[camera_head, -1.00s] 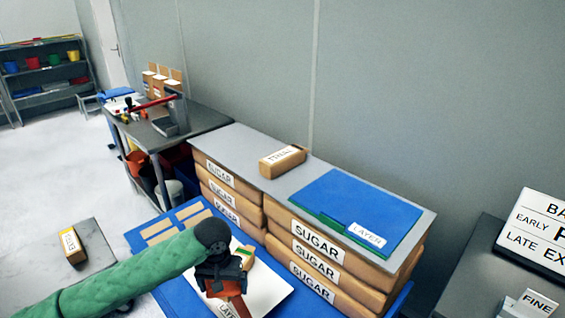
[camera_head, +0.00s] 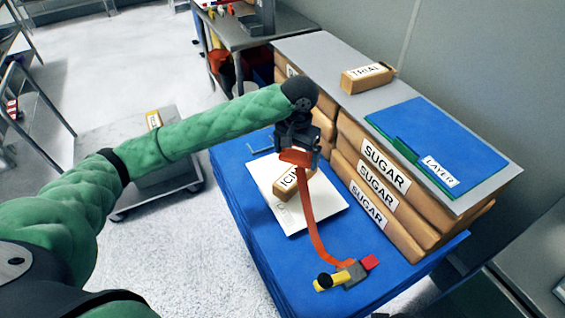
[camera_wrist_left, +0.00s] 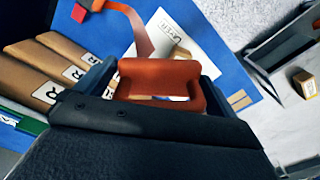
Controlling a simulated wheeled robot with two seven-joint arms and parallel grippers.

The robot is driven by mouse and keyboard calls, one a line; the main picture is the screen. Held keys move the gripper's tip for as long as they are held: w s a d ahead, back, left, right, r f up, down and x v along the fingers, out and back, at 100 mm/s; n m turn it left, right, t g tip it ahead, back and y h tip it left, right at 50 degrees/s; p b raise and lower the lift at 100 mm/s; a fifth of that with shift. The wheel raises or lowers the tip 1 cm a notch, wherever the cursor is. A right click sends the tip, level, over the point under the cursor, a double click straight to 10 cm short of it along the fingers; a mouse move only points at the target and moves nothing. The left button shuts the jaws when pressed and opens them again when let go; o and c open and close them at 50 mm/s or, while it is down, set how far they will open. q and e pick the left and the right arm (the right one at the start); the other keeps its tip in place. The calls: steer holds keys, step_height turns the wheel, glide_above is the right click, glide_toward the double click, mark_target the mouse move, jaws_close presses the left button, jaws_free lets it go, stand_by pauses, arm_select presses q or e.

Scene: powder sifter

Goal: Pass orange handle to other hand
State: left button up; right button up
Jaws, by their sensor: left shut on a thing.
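My left gripper (camera_head: 297,143) is shut on the orange handle (camera_head: 295,158), above the blue pallet top. In the left wrist view the orange handle (camera_wrist_left: 160,70) sits between the fingers of the left gripper (camera_wrist_left: 155,88). An orange strap (camera_head: 312,215) runs from the handle down to a small grey device (camera_head: 352,274) with yellow and red parts, over the front of the blue surface. I cannot tell whether the device rests on that surface. My right gripper is not in view.
A white board (camera_head: 330,212) with an icing packet (camera_head: 290,184) lies on the blue surface (camera_head: 250,225). Stacked sugar bags (camera_head: 385,165) stand to the right, topped by a grey sheet (camera_head: 320,60), a trial packet (camera_head: 368,76) and a blue layer sheet (camera_head: 430,130). A low cart stands left.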

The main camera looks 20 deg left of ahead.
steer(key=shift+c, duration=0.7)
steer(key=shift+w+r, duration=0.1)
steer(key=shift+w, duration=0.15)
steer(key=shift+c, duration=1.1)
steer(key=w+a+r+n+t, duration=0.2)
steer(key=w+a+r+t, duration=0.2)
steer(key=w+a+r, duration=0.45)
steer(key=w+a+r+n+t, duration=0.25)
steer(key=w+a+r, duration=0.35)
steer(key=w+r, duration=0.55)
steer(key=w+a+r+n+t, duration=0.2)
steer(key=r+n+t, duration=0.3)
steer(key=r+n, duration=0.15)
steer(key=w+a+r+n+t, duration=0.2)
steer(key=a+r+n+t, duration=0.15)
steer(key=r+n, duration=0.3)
arm_select(q)
steer(key=w+d+r+m, duration=0.4)
steer(key=d+r, duration=0.4)
steer(key=r, duration=0.1)
steer(key=shift+d+r+m, duration=0.2)
steer(key=shift+r+m, duration=0.15)
steer(key=shift+m, duration=0.05)
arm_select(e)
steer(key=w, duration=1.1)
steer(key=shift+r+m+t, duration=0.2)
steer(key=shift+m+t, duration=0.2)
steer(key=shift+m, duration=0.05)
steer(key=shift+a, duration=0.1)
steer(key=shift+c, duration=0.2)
